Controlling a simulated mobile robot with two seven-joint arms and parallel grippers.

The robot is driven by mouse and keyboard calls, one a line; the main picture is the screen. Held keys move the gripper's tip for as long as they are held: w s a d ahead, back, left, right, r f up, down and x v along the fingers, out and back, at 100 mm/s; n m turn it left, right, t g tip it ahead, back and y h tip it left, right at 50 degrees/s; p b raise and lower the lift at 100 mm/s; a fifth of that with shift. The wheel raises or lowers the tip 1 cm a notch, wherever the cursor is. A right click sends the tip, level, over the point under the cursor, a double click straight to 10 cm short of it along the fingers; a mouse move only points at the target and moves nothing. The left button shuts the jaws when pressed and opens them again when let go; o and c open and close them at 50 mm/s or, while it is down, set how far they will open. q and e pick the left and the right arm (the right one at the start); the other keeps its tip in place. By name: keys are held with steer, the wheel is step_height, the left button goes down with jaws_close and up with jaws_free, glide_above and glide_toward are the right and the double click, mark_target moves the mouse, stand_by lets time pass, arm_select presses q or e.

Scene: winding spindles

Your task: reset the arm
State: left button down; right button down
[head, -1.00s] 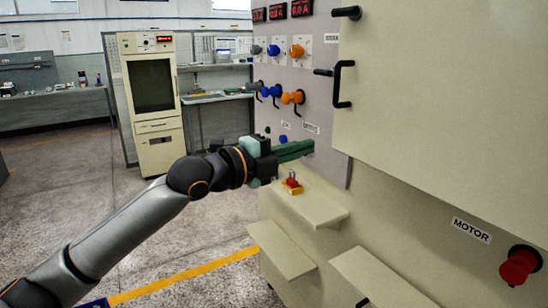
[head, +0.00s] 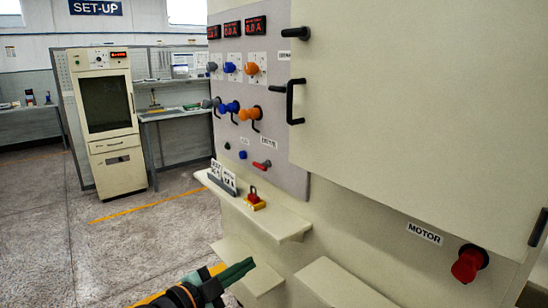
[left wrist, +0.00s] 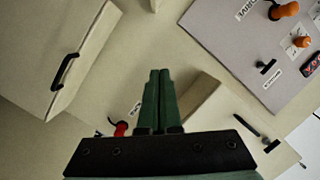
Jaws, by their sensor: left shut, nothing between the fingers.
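My left gripper (head: 240,270) shows at the bottom of the head view, low in front of the cabinet and below its shelf. Its green fingers are together with nothing between them, and they also show in the left wrist view (left wrist: 156,100). Most of the left arm is out of the head view. My right gripper is not in view.
The beige cabinet (head: 400,120) fills the right side, with a black door handle (head: 292,102) and a red MOTOR knob (head: 469,264). Its grey panel carries coloured knobs and a red lever (head: 262,165). A shelf (head: 285,225) juts out. Open floor (head: 40,230) lies left.

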arm_select(q)
steer(key=s+a+f+n+g+y, duration=0.1)
steer(key=s+a+f+n+y, duration=0.1)
steer(key=s+f+n, duration=0.3)
steer(key=s+a+f+n+g+y+p, duration=0.1)
steer(key=s+a+f+n+y, duration=0.2)
steer(key=s+f, duration=1)
steer(key=s+a+f+n+g+y+p, duration=0.1)
steer(key=s+a+f+n+y, duration=0.2)
steer(key=f, duration=0.9)
steer(key=s+a+n, duration=0.2)
steer(key=s+n, duration=0.2)
steer(key=s, duration=0.2)
steer(key=shift+a+f, duration=0.15)
